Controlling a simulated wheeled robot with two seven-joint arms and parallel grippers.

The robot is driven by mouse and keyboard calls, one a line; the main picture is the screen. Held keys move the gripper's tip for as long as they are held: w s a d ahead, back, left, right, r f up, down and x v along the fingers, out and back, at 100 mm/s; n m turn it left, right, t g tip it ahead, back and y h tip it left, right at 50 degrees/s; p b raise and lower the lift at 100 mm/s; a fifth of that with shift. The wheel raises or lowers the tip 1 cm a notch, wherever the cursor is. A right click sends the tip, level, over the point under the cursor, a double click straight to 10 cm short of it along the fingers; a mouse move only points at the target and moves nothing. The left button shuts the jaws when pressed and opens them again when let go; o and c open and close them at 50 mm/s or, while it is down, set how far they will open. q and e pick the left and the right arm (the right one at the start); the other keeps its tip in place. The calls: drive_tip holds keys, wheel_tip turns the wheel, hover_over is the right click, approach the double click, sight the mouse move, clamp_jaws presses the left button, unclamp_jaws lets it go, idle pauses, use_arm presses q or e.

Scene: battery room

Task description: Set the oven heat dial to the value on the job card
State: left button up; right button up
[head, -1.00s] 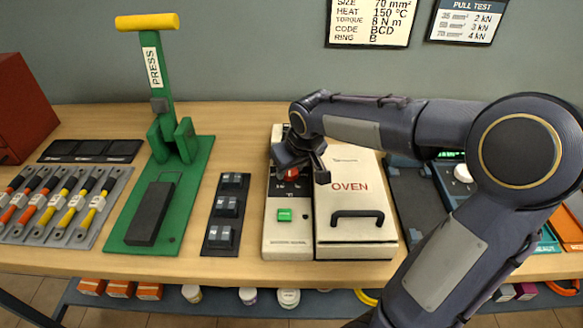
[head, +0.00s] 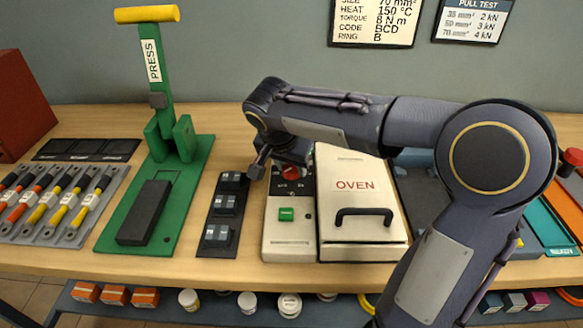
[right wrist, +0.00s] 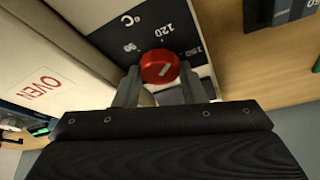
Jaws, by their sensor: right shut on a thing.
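The oven (head: 361,230) is a cream box with a black handle and a control panel on its left side. Its red heat dial (head: 291,172) sits high on that panel, above a green button (head: 286,214). My right gripper (head: 281,165) is shut on the dial, with one finger on each side in the right wrist view. There the dial (right wrist: 160,66) has a white mark slanting toward the 150 side of the scale; 90, 120 and 150 are readable. The job card (head: 374,22) on the wall reads HEAT 150 °C. My left gripper is out of view.
A green press (head: 150,190) and a dark strip with switch-like blocks (head: 220,213) stand left of the oven. Cable lugs on a grey tray (head: 52,205) lie at the far left. My right arm covers much of the bench right of the oven.

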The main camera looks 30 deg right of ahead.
drive_tip(key=m+g, duration=0.1)
drive_tip(key=m, duration=0.3)
drive_tip(key=shift+w+a+m+g+h, duration=0.1)
drive_tip(key=shift+w+m+g+h, duration=0.05)
drive_tip(key=shift+m+g+h, duration=0.2)
drive_tip(key=m+g+p, duration=0.1)
drive_tip(key=m+g, duration=0.1)
drive_tip(key=m, duration=0.3)
drive_tip(key=shift+w+m, duration=0.1)
drive_tip(key=shift+m, duration=0.15)
drive_tip(key=o, duration=1)
drive_tip(key=shift+p, duration=0.3)
drive_tip(key=p+v, duration=0.1)
drive_tip(key=v, duration=0.6)
drive_tip(key=shift+w+r, duration=0.2)
drive_tip(key=shift+r, duration=0.2)
drive_tip(key=shift+g, duration=0.25)
